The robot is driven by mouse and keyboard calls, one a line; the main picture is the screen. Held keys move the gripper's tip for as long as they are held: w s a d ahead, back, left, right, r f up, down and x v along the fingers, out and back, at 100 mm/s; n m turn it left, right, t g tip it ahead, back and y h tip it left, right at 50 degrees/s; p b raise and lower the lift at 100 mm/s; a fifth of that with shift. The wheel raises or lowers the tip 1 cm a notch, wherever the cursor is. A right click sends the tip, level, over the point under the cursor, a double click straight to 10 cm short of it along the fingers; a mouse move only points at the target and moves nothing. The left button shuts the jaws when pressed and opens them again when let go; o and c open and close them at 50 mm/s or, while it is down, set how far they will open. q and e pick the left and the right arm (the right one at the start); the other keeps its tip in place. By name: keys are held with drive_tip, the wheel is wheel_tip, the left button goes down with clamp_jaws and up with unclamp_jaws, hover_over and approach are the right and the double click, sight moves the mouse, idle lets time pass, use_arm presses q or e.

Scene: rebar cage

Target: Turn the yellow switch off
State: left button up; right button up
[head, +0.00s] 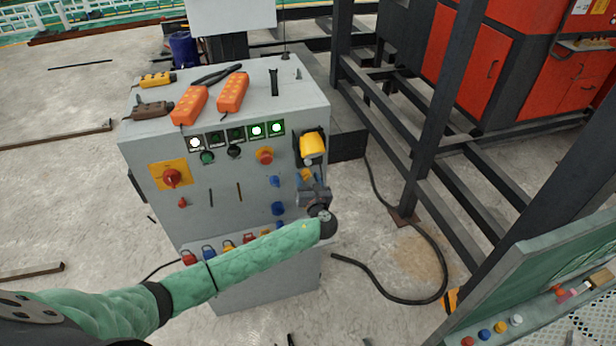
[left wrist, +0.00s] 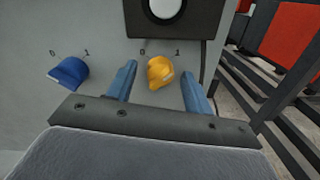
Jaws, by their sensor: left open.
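The yellow switch (left wrist: 160,73) is a rounded knob on the grey panel, with the marks 0 and 1 above it. I cannot tell which mark it points to. In the head view it is a small yellow patch (head: 306,174), partly hidden by my gripper. My left gripper (head: 312,188) is at the right side of the panel front. In the left wrist view its two blue fingers (left wrist: 159,80) are open, one on each side of the yellow switch, with gaps showing. My right gripper is in neither view.
A blue switch (left wrist: 69,72) sits left of the yellow one. A black-framed yellow unit (head: 313,146) is just above. The grey cabinet (head: 225,210) carries other knobs, lamps and orange pendants (head: 233,92). Dark steel posts (head: 445,100) stand at the right.

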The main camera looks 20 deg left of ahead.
use_arm(q)
drive_tip(key=shift+w, duration=0.1)
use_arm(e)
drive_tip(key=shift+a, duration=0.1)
